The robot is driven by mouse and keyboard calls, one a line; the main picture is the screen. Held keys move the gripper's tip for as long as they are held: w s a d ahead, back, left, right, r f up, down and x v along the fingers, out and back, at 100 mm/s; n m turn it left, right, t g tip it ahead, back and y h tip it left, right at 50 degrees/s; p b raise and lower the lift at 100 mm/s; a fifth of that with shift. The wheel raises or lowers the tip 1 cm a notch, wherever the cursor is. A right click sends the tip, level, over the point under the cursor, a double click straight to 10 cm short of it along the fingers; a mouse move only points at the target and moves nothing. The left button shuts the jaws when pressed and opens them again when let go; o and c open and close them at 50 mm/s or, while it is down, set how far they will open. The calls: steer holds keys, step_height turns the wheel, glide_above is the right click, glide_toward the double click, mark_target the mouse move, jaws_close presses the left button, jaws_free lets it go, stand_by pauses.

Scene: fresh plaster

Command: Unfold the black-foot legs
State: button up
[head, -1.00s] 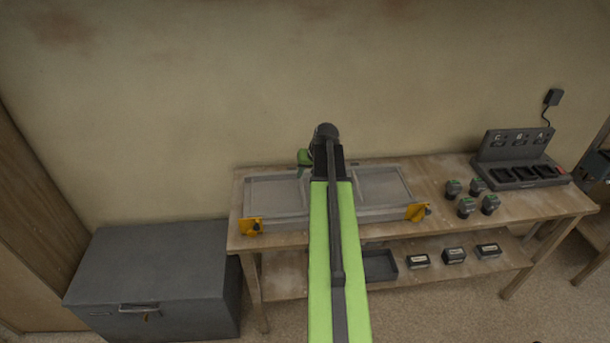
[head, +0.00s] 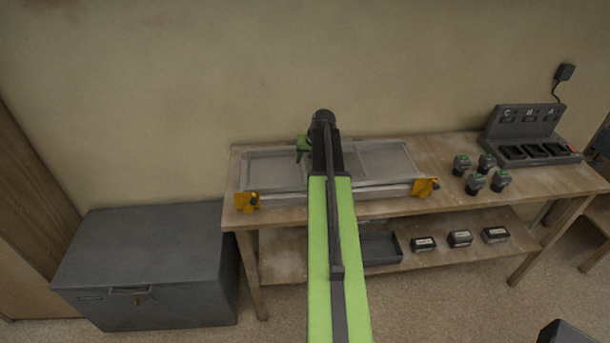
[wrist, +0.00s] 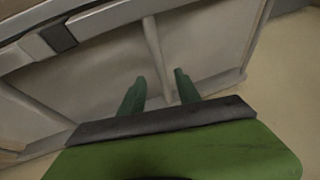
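A folded grey metal frame with a pale panel (head: 375,160) lies on the wooden bench, with yellow brackets (head: 425,188) at its front corners. My arm covers its middle. In the wrist view the panel fills most of the picture, with a thin grey bar (wrist: 153,45) across it. A dark block (wrist: 58,38) sits on the thicker rail at upper left; I cannot tell if it is a black foot. My gripper (wrist: 160,77) is open, its two green fingers on either side of the thin bar. In the head view only a green part of it (head: 302,143) shows.
Several green-topped batteries (head: 475,183) and a charger (head: 528,140) stand on the bench's right. The lower shelf holds a dark tray (head: 381,249) and several small boxes (head: 460,238). A grey chest (head: 145,255) is at left. Carpet lies in front.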

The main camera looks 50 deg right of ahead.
mark_target(303, 166)
steer(key=b+x, duration=0.2)
steer(key=x, duration=0.3)
steer(key=shift+b, duration=0.4)
steer(key=shift+r, duration=0.15)
jaws_close()
stand_by(0.6)
